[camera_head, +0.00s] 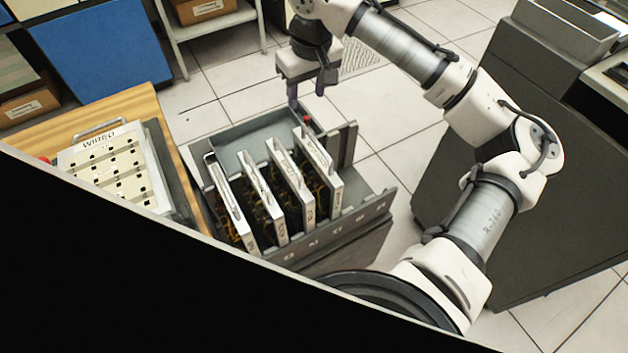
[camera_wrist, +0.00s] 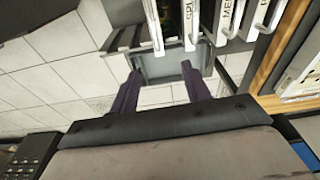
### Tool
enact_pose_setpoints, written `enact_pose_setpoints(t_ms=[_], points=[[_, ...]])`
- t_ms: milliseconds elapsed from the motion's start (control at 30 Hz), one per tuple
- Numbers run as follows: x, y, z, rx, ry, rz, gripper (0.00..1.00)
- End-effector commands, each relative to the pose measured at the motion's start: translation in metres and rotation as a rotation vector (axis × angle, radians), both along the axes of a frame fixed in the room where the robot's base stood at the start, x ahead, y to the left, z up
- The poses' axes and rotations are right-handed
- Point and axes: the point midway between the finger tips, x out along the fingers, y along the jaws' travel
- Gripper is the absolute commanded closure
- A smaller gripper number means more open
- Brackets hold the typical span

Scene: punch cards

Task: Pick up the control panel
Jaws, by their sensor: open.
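Several upright control panels with pale edges and handles stand side by side in a grey metal rack (camera_head: 345,226). The rightmost panel (camera_head: 315,150) is nearest my gripper; yellowish wiring shows between the panels. A flat cream panel labelled WIRED (camera_head: 88,162), with a handle, lies on the wooden-topped table at left. My gripper (camera_head: 306,95) is open and empty, pointing down above the rack's far right end, apart from the panels. In the wrist view my gripper's dark fingers (camera_wrist: 161,76) are spread, with labelled panel edges (camera_wrist: 190,25) beyond them at the top.
A wooden table edge (camera_head: 170,135) borders the rack's left side. A large dark cabinet (camera_head: 545,180) stands at right. A blue panel front (camera_head: 100,50) and a shelf (camera_head: 215,22) are behind. Tiled floor (camera_head: 395,155) lies open between rack and cabinet.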

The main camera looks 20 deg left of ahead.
Motion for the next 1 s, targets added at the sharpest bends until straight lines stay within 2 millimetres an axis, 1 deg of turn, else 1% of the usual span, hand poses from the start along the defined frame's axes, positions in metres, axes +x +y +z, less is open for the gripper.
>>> enact_pose_setpoints(t_ms=[33,100,200,267,500,600,867,1000], points=[[0.000,-0.011,-0.003,-0.049,0.025,-0.021,0.53],[-0.002,-0.021,-0.008,-0.091,0.057,-0.040,0.53],[-0.004,-0.028,-0.016,-0.120,0.077,-0.050,0.53],[-0.005,-0.029,-0.024,-0.124,0.082,-0.052,0.53],[-0.006,-0.028,-0.071,-0.121,0.081,-0.050,0.53],[-0.006,-0.028,-0.085,-0.119,0.080,-0.050,0.53],[-0.009,-0.028,-0.103,-0.120,0.079,-0.048,0.53],[-0.017,-0.030,-0.122,-0.119,0.079,-0.048,0.53]])
